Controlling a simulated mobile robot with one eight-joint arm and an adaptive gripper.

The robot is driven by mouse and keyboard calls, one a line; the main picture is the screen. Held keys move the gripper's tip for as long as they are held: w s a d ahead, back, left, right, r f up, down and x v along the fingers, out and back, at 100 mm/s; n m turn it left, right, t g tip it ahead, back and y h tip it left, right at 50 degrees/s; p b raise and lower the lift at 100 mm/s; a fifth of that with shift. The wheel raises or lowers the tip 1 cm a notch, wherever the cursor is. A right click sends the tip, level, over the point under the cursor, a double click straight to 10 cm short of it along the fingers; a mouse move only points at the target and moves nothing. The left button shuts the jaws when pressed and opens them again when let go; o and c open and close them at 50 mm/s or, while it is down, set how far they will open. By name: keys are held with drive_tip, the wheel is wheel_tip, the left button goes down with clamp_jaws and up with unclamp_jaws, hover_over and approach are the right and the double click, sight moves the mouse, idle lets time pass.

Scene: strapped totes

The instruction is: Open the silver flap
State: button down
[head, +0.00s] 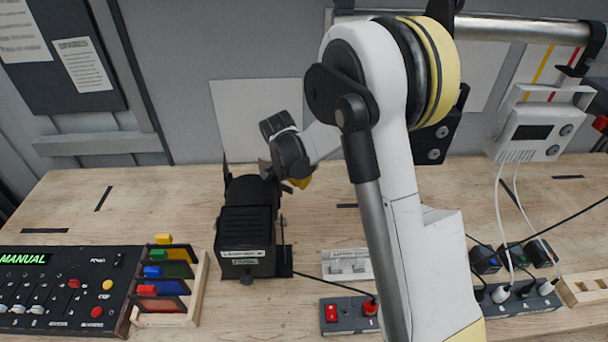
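I cannot pick out a silver flap for certain. A black lamp-like device (246,232) stands on the wooden bench left of centre, with a pale label on its near side. Dark thin plates (226,175) stand up at its far end, and their inner faces are turned away from this view. My arm reaches over from the right, and my gripper (272,172) is at the far right end of the device, close to these plates. Its fingers are small, dark and partly hidden, so I cannot tell whether they touch anything.
A black control panel (62,290) and a wooden rack with coloured cards (197,300) stand at the left. A power strip with a red switch (345,327) and a small white block (347,265) lie right of the device. Cables and plugs fill the right side.

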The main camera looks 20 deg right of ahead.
drive_tip(key=shift+s+a+f, duration=0.1)
drive_tip(key=shift+a, duration=0.05)
drive_tip(key=shift+s+a+m+g+b, duration=0.35)
drive_tip(key=shift+m+b, duration=0.3)
drive_tip(key=shift+m, duration=0.35)
drive_tip(key=shift+s+a+m+g+h+b, duration=0.15)
drive_tip(key=shift+s+a+m+g+b, duration=0.25)
drive_tip(key=shift+m, duration=0.85)
drive_tip(key=shift+s+a+m+g+h+b, duration=0.15)
drive_tip(key=shift+a+m+g+b, duration=0.3)
drive_tip(key=shift+m, duration=0.85)
drive_tip(key=shift+s+a+m+g+h+b, duration=0.1)
drive_tip(key=shift+s+a+m+g+b, duration=0.35)
drive_tip(key=shift+m, duration=0.8)
drive_tip(key=shift+w+d, duration=0.1)
drive_tip(key=shift+d, duration=0.1)
